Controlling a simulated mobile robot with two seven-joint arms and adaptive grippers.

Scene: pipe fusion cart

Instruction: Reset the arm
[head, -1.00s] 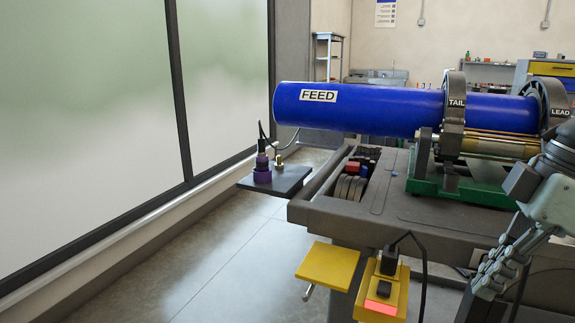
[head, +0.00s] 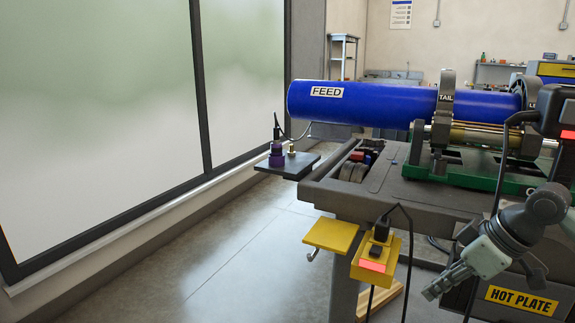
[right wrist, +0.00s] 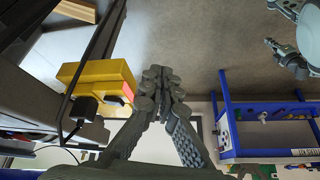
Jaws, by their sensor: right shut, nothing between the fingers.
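My right gripper (head: 445,281) is in the lower right of the head view, in front of the cart and apart from it. Its fingers are together and hold nothing. In the right wrist view its closed fingers (right wrist: 163,88) fill the middle, with nothing between them. My left gripper does not show in the head view.
The cart (head: 345,203) carries a blue pipe marked FEED (head: 380,103) in clamps on a green base (head: 465,174). A yellow box with a red light (head: 375,262) and a yellow shelf (head: 331,235) hang at its front. A HOT PLATE label (head: 521,300) is near my right arm. Floor is free at left.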

